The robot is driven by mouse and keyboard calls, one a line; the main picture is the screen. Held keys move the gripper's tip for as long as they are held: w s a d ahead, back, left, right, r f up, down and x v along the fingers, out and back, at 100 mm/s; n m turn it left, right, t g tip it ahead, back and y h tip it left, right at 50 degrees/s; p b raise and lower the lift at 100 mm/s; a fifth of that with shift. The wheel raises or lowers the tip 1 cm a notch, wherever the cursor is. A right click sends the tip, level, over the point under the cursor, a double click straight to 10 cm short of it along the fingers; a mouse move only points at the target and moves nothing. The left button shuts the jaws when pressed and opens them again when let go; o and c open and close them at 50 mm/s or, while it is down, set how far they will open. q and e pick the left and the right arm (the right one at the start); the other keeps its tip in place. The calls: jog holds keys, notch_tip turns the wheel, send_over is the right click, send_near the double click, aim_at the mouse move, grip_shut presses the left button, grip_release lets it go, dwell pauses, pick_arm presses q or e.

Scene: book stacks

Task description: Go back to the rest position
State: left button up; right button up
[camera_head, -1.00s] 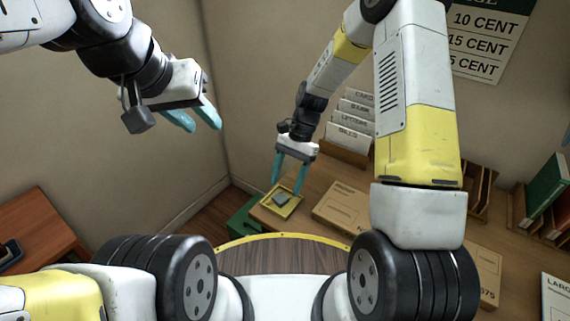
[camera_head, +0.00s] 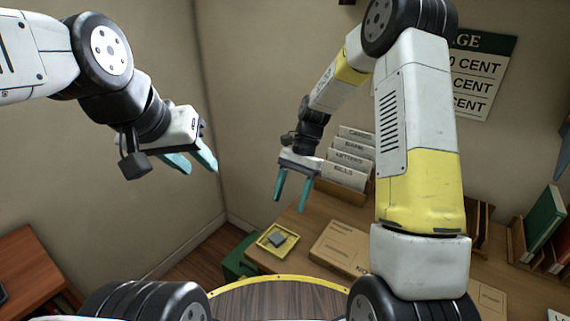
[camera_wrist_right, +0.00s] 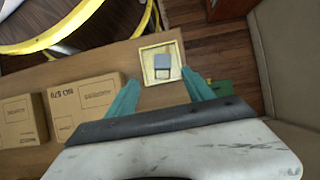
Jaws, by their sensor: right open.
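My right gripper (camera_head: 291,186) is open and empty, raised above the desk in the head view. Its two teal fingers stand apart in the right wrist view (camera_wrist_right: 160,95). Below it, a yellow tray (camera_head: 262,254) lies at the desk's left end with a small grey item (camera_head: 277,240) in it. The tray (camera_wrist_right: 147,72) and the grey item (camera_wrist_right: 163,61) also show in the right wrist view, beyond the fingertips and apart from them. My left gripper (camera_head: 193,166) hangs in the air at the upper left, its teal fingers apart with nothing between them.
Cardboard boxes (camera_head: 340,250) lie on the desk right of the tray. A file holder (camera_head: 352,158) with labelled cards stands behind. A green bin (camera_head: 238,262) is beside the desk's left end. Books (camera_head: 545,222) stand at far right. Another wooden table (camera_head: 35,262) is at left.

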jog(key=s+d+r+n+t, duration=0.2)
jog(key=s+d+r+t, duration=0.1)
jog(key=r, duration=0.5)
jog(key=s+d+r+n+t, duration=0.2)
jog(key=s+d+r, duration=0.1)
jog(key=r, duration=0.5)
jog(key=s+d+r+n+t, duration=0.1)
jog(key=s+d+r+t, duration=0.1)
jog(key=s, duration=0.3)
jog(key=s+d+r+n+t+h, duration=0.1)
jog(key=s+d+r+n+t, duration=0.1)
jog(key=s+r, duration=0.3)
jog(key=shift+s+d+r+n+t, duration=0.15)
jog(key=shift+s+d+n+t, duration=0.2)
jog(key=shift+s+t, duration=0.4)
jog(key=shift+w, duration=0.1)
